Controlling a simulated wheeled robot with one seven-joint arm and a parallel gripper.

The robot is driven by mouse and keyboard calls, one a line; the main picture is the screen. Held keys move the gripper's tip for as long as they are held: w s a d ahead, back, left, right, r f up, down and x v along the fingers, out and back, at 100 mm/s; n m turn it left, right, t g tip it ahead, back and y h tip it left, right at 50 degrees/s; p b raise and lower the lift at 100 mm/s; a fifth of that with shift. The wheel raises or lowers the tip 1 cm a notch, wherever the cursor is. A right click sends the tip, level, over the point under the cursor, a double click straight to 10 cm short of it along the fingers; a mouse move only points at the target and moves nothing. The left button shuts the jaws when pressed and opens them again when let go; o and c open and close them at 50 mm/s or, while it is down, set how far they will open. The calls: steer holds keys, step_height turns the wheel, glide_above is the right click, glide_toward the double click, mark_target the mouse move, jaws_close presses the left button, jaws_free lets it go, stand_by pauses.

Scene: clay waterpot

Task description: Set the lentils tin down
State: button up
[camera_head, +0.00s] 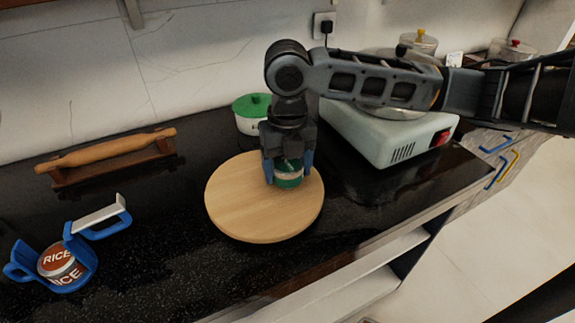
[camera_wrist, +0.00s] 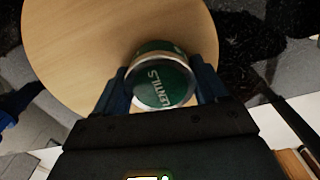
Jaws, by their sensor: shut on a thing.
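The lentils tin (camera_head: 289,178) is green with a pale band. In the wrist view the tin (camera_wrist: 163,82) shows its green lid with the word "LENTILS". My gripper (camera_head: 287,172) points down and is shut on the tin, one blue finger on each side. In the wrist view my gripper (camera_wrist: 160,90) has its fingers at the tin's left and right. The tin is over the right part of the round wooden board (camera_head: 240,205). I cannot tell whether its base touches the board.
A rice tin (camera_head: 58,262) sits in a blue holder (camera_head: 85,270) at the left. A rolling pin (camera_head: 115,149) rests on a wooden stand behind. A white pot with a green lid (camera_head: 250,108) stands behind the board. A stove (camera_head: 385,135) is at the right. The board's left side is bare.

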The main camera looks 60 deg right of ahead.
steer(key=shift+f, duration=0.25)
steer(key=o, duration=1.3)
steer(key=shift+r, duration=0.1)
